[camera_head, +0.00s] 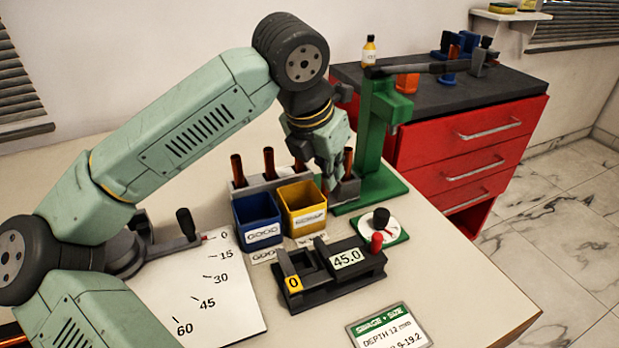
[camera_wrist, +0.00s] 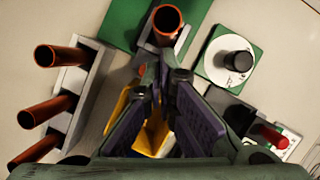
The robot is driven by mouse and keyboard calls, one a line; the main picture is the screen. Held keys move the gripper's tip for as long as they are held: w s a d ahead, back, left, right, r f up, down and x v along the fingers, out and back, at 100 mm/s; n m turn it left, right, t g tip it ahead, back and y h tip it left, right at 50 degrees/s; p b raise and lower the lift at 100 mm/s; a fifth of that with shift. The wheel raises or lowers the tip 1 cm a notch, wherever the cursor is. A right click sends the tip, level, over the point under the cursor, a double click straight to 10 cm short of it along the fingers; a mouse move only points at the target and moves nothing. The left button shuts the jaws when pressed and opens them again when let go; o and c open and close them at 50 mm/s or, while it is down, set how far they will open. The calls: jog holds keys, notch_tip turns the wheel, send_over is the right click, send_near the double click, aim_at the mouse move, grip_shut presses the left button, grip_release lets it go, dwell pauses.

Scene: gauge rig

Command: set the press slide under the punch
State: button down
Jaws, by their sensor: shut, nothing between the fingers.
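The green press (camera_head: 372,135) stands at the back right of the table on a flat green base (camera_head: 385,186). On the base's left part is a grey block, which looks like the press slide (camera_head: 346,190), with an upright copper tube (camera_head: 348,158) in it. In the wrist view the tube (camera_wrist: 166,20) and the grey slide (camera_wrist: 152,44) are just beyond the fingertips. My gripper (camera_head: 328,182) points down at the slide's left side, shut and empty; its fingers (camera_wrist: 165,85) also show in the wrist view. Whether it touches the slide I cannot tell. The punch is not clearly visible.
A rack (camera_head: 262,184) with several copper tubes stands left of my gripper. A blue bin (camera_head: 257,215) and yellow bin (camera_head: 303,205) sit in front. A white dial (camera_head: 381,226) and a 45.0 gauge (camera_head: 335,272) are nearer. A red cabinet (camera_head: 470,140) is behind right.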

aim_at(357, 179)
jog(key=d, duration=0.1)
jog(key=w+d, duration=0.1)
jog(key=shift+w+d+f+b, duration=0.1)
jog(key=shift+d+f+b, duration=0.1)
jog(key=shift+d+b, duration=0.15)
jog(key=shift+w+d, duration=0.25)
jog(key=shift+d, duration=0.4)
jog(key=shift+w+d, duration=0.25)
jog(key=shift+d, duration=0.35)
